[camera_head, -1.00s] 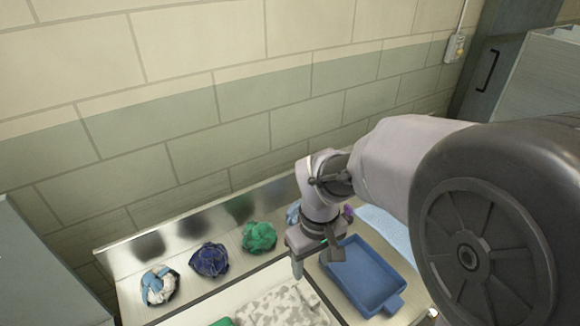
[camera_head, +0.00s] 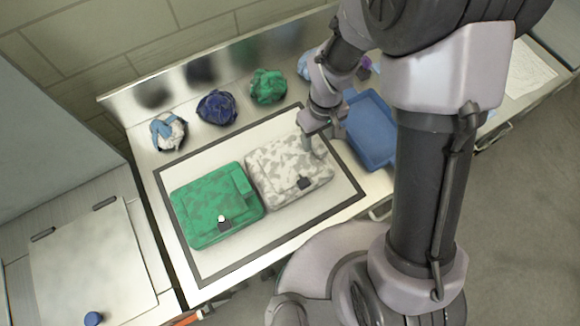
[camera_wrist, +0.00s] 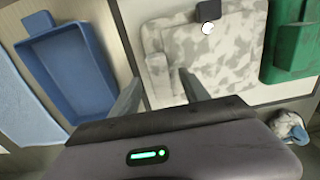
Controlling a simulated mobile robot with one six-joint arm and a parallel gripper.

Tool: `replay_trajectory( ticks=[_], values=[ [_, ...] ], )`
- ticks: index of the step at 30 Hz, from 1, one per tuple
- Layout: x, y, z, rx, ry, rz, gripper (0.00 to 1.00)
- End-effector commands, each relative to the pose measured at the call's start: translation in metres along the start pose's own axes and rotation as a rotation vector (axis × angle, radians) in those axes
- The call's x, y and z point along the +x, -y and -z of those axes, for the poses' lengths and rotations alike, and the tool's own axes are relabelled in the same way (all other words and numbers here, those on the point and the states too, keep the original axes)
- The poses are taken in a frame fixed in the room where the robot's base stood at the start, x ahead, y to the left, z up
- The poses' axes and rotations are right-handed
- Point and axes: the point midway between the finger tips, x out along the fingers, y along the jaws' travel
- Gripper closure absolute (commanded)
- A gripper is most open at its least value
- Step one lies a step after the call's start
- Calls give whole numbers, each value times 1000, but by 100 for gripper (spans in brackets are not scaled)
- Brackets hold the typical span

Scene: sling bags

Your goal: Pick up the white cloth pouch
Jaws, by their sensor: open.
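The white cloth pouch (camera_head: 285,170) has a grey blotchy pattern and a dark clasp. It lies flat on the right part of a dark-bordered white mat (camera_head: 290,215). In the wrist view the pouch (camera_wrist: 215,55) lies ahead of my fingers, with a round white dot by its clasp. My gripper (camera_head: 310,148) is open at the pouch's upper right edge in the head view. In the wrist view my two fingers (camera_wrist: 160,88) stand apart around a strip at the pouch's near edge. I cannot tell whether they touch it.
A green pouch (camera_head: 215,205) lies close left of the white one. A blue tray (camera_head: 368,130) is on the right. Crumpled white-and-blue (camera_head: 169,132), navy (camera_head: 217,107) and green (camera_head: 268,86) bundles line the back of the counter.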

Motion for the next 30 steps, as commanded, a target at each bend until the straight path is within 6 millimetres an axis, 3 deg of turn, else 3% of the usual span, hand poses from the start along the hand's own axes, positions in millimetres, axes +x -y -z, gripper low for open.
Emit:
replay_trajectory(
  ticks=[3, 9, 18, 30],
  values=[
    [16, 0, 0, 0, 0, 0, 46],
    [15, 0, 1, 0, -1, 0, 46],
    [15, 0, 1, 0, -1, 0, 100],
    [15, 0, 1, 0, -1, 0, 100]
  ],
)
